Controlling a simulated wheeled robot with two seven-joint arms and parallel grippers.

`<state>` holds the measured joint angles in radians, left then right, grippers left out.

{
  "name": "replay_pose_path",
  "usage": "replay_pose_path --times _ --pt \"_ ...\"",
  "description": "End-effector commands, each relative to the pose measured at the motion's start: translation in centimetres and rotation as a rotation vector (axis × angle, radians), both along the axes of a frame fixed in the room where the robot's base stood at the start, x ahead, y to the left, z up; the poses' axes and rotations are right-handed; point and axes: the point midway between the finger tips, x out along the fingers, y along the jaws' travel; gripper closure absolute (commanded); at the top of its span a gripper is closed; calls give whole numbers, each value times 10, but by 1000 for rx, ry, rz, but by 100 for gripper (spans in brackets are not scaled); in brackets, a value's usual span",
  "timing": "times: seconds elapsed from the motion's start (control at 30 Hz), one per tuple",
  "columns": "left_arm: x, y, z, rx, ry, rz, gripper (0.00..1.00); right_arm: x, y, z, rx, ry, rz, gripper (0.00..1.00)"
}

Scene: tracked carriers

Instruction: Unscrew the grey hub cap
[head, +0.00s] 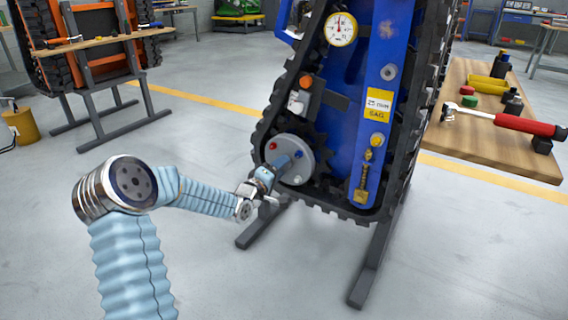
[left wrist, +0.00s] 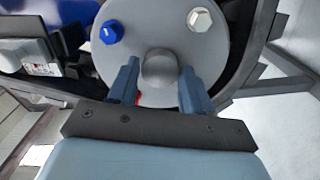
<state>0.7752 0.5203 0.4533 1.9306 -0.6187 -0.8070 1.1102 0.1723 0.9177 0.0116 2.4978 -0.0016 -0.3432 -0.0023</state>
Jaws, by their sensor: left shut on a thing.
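The grey hub cap (head: 299,169) is a round disc low on the blue tracked carrier (head: 345,120); it fills the top of the left wrist view (left wrist: 180,98). It has a rounded grey knob (left wrist: 160,68) in its middle. Blue (left wrist: 111,32), pale hex (left wrist: 199,20) and red (head: 272,145) fittings sit around the knob. The red one is mostly hidden behind a finger in the left wrist view. My left gripper (head: 283,163) is at the disc, its fingers (left wrist: 160,85) on either side of the knob, shut on it. My right gripper is not in view.
The hub cap lies inside the black track (head: 258,150) on a grey stand (head: 372,262). A gauge (head: 341,29) and a yellow-capped fitting (head: 377,140) are above.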

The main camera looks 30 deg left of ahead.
Motion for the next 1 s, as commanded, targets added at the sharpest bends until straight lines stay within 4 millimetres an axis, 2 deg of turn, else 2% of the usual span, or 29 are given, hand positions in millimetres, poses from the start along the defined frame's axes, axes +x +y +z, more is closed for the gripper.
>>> replay_pose_path --times 0.03,0.13,0.23,0.33,0.6,0.63,0.73,1.0 --pt "0 1 5 -83 10 2 73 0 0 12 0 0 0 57" --pt "-1 2 6 -334 30 2 73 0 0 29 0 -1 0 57" --pt "-1 2 5 -570 49 3 73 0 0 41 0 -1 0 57" --pt "0 1 2 -723 60 1 73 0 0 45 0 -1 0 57" --pt "0 1 0 -773 61 -1 73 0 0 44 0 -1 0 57" --pt "0 1 0 -772 61 -1 48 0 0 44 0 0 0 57" --pt "0 0 0 -771 61 -1 32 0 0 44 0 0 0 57" --pt "0 0 0 -769 62 -2 32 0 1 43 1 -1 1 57"
